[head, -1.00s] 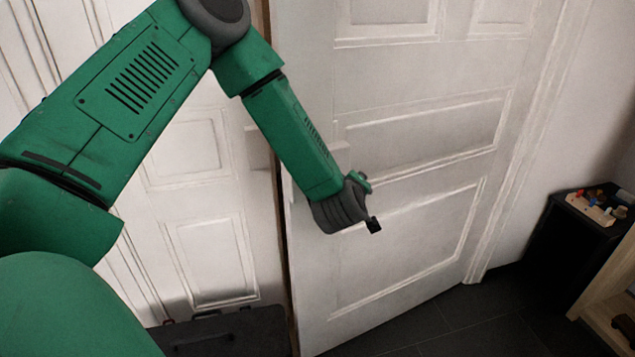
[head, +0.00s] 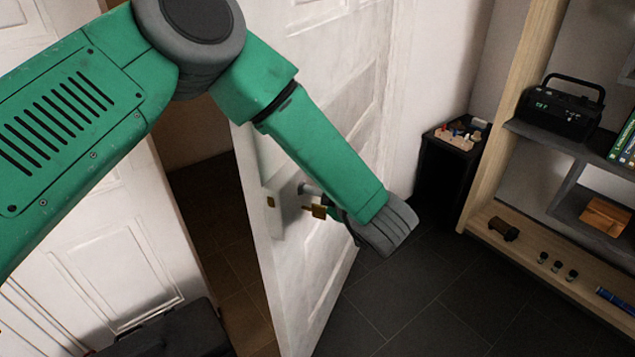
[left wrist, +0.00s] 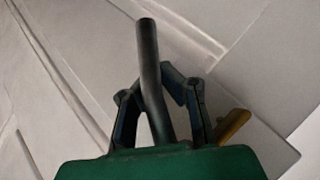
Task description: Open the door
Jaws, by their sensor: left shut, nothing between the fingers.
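The white panelled door (head: 305,135) stands ajar, with a wide dark gap along its left edge. On its face near that edge is a lock plate (head: 272,213) with a metal handle and a brass-coloured piece (head: 318,211). My left gripper (head: 345,222) is beside the handle, mostly hidden behind my forearm. In the left wrist view its fingers (left wrist: 152,75) are shut and empty. A dark rod, apparently the handle lever (left wrist: 149,60), crosses over the fingers; I cannot tell whether they touch. A brass-coloured piece (left wrist: 232,123) is right of them. My right gripper is not in view.
A wooden shelf (head: 505,120) with a black radio (head: 557,108) and small items stands at the right. A black stand (head: 450,170) holding small things is by the wall. A dark case (head: 165,335) lies bottom left. Dark tiled floor (head: 400,300) is clear before the door.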

